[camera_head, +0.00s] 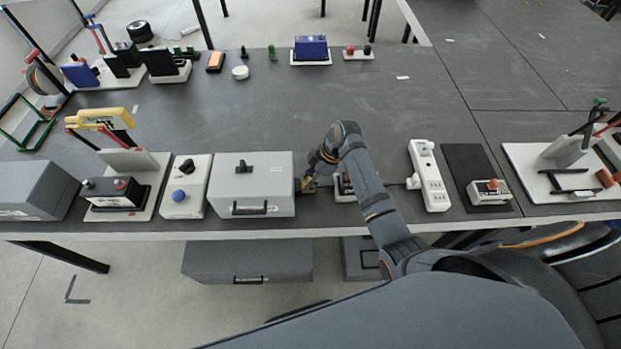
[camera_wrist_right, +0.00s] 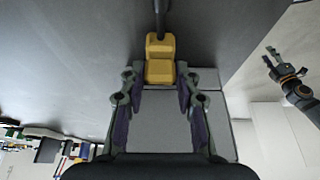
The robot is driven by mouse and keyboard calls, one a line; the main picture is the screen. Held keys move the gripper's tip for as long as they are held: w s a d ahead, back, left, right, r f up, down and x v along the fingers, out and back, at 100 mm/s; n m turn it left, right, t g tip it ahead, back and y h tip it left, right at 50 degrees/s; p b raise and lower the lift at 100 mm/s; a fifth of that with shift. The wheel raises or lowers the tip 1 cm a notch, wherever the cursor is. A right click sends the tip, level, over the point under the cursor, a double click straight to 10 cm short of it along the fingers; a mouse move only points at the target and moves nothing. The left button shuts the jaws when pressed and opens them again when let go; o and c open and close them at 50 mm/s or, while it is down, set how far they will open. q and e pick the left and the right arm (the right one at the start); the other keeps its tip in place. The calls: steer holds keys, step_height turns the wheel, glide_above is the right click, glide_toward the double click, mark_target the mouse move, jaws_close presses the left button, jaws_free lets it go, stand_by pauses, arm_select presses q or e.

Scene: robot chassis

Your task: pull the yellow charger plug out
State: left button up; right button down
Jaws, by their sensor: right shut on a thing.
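The yellow charger plug (camera_wrist_right: 160,62) sits between the fingertips of my right gripper (camera_wrist_right: 160,78) in the right wrist view, with a dark cable leading away from its far end. The gripper is shut on it. In the head view, my right gripper (camera_head: 312,180) is low over the table, just right of the grey box (camera_head: 253,185) with a black handle. My left gripper (camera_wrist_right: 275,62) shows at the right of the wrist view, open and empty.
A white power strip (camera_head: 429,176) stands right of my right forearm. A small white device (camera_head: 343,187) is partly hidden beside that arm. A white box with a blue knob (camera_head: 184,188) is left of the grey box. The table's middle is clear.

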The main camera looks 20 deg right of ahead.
steer(key=shift+s+d+p, duration=0.25)
steer(key=shift+d+p, duration=0.15)
steer(key=shift+d, duration=0.5)
steer(key=shift+s+d+p, duration=0.25)
steer(key=shift+d+p, duration=0.15)
steer(key=shift+d, duration=0.6)
steer(key=c, duration=1.4)
jaws_free()
steer(key=o, duration=0.4)
steer(key=shift+o, duration=0.2)
